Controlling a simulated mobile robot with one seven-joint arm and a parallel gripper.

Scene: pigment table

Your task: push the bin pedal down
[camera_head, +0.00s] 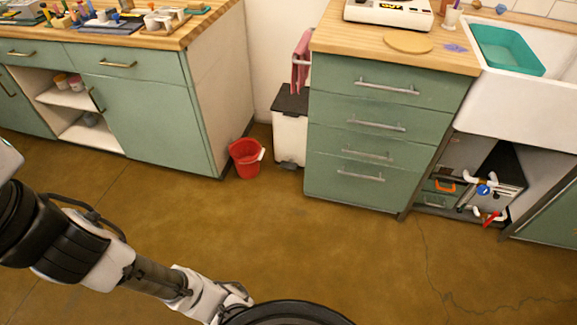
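A white bin (288,142) with a dark lid (291,101) stands on the floor in the gap between the two green cabinets. Its right side is partly hidden by the drawer cabinet. A small dark spot low on its front (288,165) may be the pedal, but it is too small to be sure. The lid looks closed. My gripper (238,298) is at the bottom of the picture, low and well in front of the bin, apart from it. Its fingers are too unclear to tell whether they are open.
A red bucket (246,159) stands on the floor just left of the bin. A pink cloth (301,62) hangs above the bin. The green drawer cabinet (385,105) stands to the right. The brown floor (330,245) in front is clear.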

